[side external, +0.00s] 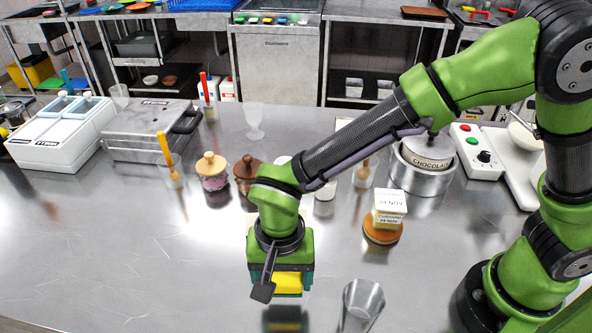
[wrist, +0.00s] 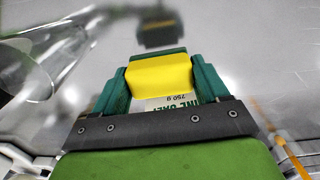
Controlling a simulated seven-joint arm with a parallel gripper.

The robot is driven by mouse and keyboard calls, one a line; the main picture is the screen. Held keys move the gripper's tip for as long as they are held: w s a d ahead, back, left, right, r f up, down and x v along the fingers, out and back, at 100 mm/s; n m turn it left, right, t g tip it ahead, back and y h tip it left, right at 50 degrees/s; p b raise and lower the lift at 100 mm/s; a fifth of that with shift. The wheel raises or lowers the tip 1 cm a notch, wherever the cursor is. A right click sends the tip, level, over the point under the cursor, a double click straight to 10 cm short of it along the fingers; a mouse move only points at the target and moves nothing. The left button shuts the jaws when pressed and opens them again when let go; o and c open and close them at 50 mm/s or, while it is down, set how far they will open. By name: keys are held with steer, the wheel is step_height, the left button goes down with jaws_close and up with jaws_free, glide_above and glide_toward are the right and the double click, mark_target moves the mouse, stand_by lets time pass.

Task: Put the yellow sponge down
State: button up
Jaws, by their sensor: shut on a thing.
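The yellow sponge (side external: 287,281) is held between the teal fingers of my gripper (side external: 284,290), low over the front middle of the steel worktop (side external: 160,265). In the wrist view the sponge (wrist: 160,78) fills the gap between the fingers of my gripper (wrist: 160,85), which is shut on it. A reflection of gripper and sponge shows on the worktop, apart from them, so the sponge seems clear of the surface. A white label with partly hidden lettering, "750 g", shows beside the sponge in the wrist view; what it belongs to is unclear.
A clear tumbler (side external: 361,304) stands close to the right of my gripper. Lidded jars (side external: 212,179) stand behind. The worktop left of my gripper is bare.

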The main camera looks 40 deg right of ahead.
mark_target(289, 276)
steer(key=shift+s+d+r, duration=0.2)
steer(key=shift+d, duration=0.05)
step_height(289, 276, up, 10)
steer(key=shift+s+d+f, duration=0.1)
steer(key=shift+s+d, duration=0.05)
steer(key=w+d+m, duration=0.1)
steer(key=w, duration=0.2)
steer(key=w+d+m, duration=0.1)
steer(key=w+d, duration=0.1)
steer(key=w, duration=0.1)
steer(key=w+d, duration=0.1)
steer(key=w, duration=0.2)
steer(key=shift+d+r+m, duration=0.25)
steer(key=shift+m, duration=0.15)
steer(key=w+d+m, duration=0.4)
steer(key=w+d, duration=0.5)
steer(key=d, duration=0.4)
steer(key=w+d+m, duration=0.4)
steer(key=w+d, duration=0.4)
steer(key=d, duration=0.4)
steer(key=shift+n, duration=0.3)
step_height(289, 276, down, 11)
steer(key=shift+w+a+f, duration=0.1)
steer(key=shift+w+a, duration=0.05)
steer(key=shift+f, duration=2.1)
steer(key=shift+f, duration=0.15)
steer(key=o, duration=1)
